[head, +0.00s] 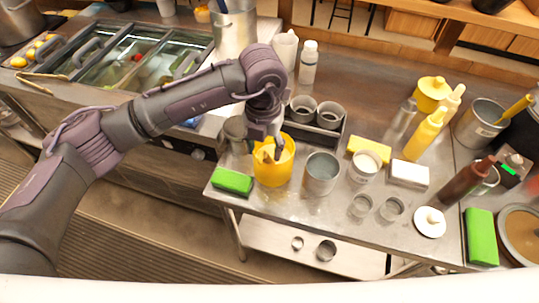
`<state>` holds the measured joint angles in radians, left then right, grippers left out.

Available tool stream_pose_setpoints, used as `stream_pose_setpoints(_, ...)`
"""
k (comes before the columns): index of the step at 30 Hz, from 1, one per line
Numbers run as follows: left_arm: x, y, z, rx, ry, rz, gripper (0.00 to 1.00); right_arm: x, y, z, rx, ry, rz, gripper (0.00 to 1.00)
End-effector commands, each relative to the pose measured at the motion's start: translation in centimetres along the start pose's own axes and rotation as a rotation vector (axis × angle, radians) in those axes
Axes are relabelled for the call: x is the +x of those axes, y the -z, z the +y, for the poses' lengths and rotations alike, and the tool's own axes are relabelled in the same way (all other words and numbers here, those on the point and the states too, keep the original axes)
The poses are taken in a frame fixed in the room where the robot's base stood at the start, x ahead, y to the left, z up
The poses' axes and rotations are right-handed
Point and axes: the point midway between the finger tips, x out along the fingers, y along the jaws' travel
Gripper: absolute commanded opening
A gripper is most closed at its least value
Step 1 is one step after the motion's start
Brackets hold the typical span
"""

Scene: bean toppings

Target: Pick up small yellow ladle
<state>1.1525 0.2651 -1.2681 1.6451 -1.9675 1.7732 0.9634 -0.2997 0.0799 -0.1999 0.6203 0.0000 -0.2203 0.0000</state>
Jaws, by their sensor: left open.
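My left gripper (270,150) points down at the mouth of a yellow container (273,174) near the front left of the metal table. It is open, and its fingertips overlap the container's opening in the picture. I cannot tell whether they touch anything inside. No small yellow ladle shows clearly; the arm and gripper hide part of the container. A yellow handle (515,108) sticks up from a metal pot (481,124) at the far right, but I cannot tell what tool it belongs to. My right gripper is not in view.
A green sponge (232,181) lies left of the yellow container and a metal cup (322,173) stands close on its right. A dark caddy (313,137) with two cups is behind. Yellow bottles (424,134) and a brown bottle (467,183) stand at right.

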Motion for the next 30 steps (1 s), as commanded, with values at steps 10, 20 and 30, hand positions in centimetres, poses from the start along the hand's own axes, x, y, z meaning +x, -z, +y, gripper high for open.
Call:
stream_pose_setpoints(10,4.1,-0.1,-0.4,-0.002,0.002,0.002,0.54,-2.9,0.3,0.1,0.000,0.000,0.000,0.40)
stream_pose_setpoints(20,5.3,-0.2,-0.4,0.001,0.001,-0.001,0.54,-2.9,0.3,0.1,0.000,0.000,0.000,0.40)
stream_pose_setpoints(30,5.3,-0.2,-0.4,0.000,0.001,-0.001,0.01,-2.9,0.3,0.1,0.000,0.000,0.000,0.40)
